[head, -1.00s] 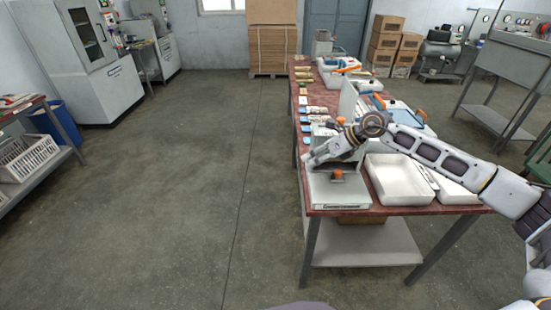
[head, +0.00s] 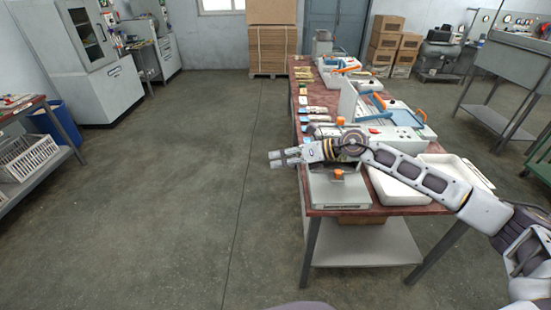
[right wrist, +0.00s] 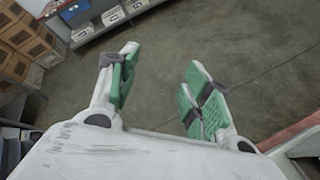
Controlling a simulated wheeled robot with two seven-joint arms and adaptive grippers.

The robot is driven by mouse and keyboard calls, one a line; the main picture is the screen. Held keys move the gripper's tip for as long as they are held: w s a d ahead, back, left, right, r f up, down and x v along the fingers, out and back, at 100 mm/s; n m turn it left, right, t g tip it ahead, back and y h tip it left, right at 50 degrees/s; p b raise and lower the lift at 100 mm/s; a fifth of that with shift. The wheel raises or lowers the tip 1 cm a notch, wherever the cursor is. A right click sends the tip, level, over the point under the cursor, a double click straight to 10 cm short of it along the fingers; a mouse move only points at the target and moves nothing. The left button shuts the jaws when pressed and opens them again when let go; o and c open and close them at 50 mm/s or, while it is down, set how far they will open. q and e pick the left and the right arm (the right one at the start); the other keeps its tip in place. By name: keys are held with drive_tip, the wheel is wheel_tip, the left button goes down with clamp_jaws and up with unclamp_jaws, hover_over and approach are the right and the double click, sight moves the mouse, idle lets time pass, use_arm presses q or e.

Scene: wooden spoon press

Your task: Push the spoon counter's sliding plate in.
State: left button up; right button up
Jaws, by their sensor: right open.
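The spoon counter (head: 340,195) is a light grey machine at the near left corner of the red-topped table, with a flat front part and an orange knob (head: 338,173). My arm hides its middle and back, and I cannot tell how far in the sliding plate sits. My right gripper (head: 278,157) is open and empty, pointing left beyond the table's left edge, beside the counter. In the right wrist view its green-padded fingers (right wrist: 160,85) are spread apart over bare floor. My left gripper is not in view.
A white tray (head: 400,191) stands right of the counter. A white machine with a red button (head: 373,130) stands behind. Several small items line the table's left edge. The red table edge (right wrist: 292,130) shows in the right wrist view. The floor left of the table is clear.

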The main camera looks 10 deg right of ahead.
drive_tip(key=shift+s+a+r+m+y, duration=0.1)
drive_tip(key=shift+a+r+m+y, duration=0.15)
drive_tip(key=shift+a, duration=0.3)
drive_tip(key=shift+s+a+r+m+y, duration=0.1)
drive_tip(key=shift+a+r+m+y, duration=0.1)
drive_tip(key=shift+a+y, duration=0.25)
drive_tip(key=shift+a, duration=0.1)
